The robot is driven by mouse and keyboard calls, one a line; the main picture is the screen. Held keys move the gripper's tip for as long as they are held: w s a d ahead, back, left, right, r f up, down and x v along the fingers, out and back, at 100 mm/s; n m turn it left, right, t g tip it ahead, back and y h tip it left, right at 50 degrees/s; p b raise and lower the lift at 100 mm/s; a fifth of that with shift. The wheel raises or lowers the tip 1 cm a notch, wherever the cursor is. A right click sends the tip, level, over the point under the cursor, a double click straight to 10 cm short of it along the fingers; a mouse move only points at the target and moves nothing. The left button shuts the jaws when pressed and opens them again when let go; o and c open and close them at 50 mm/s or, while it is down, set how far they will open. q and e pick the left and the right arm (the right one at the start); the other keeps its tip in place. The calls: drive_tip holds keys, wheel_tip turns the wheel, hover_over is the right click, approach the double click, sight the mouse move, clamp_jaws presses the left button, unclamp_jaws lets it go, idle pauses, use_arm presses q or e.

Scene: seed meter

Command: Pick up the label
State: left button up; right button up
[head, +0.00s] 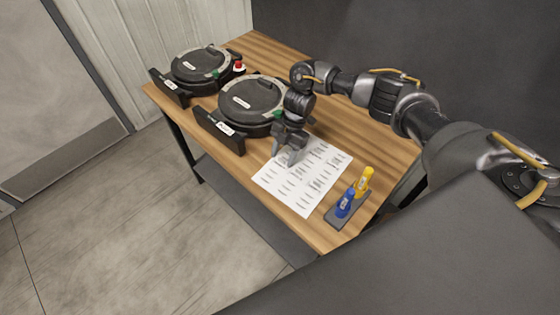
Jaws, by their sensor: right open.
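A white sheet of printed labels (307,185) lies flat on the wooden table, with rows of small dark print. My right gripper (285,160) is open, pointing down over the upper left part of the sheet. It hides the labels beneath it, and I cannot tell whether it touches the sheet. No single label shows apart from the sheet under the fingers. Small white labels also show on the two seed meters: the near meter (252,100) and the far meter (201,66). My left gripper is not in view.
A dark holder (341,218) with a blue bottle (345,203) and a yellow bottle (363,182) stands by the sheet's right side. A red knob (239,66) sits by the far meter. A dark wall stands behind.

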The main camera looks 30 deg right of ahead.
drive_tip(key=shift+s+f, duration=0.1)
drive_tip(key=shift+f, duration=0.05)
drive_tip(key=c, duration=0.9)
drive_tip(key=shift+r, duration=0.4)
wheel_tip(320, 180, up, 2)
drive_tip(key=shift+r+b, duration=0.15)
drive_tip(key=shift+b, duration=0.25)
drive_tip(key=s+a+r+b, duration=0.1)
drive_tip(key=a+r, duration=0.2)
drive_tip(key=a, duration=0.1)
drive_tip(key=s+a+r+b, duration=0.1)
drive_tip(key=s+a+r, duration=0.1)
drive_tip(key=a+r, duration=0.1)
drive_tip(key=s+a+r+b, duration=0.1)
drive_tip(key=a+r, duration=0.3)
drive_tip(key=a, duration=0.2)
drive_tip(key=shift+s+a, duration=0.1)
drive_tip(key=shift+s, duration=0.3)
drive_tip(key=shift+a, duration=0.1)
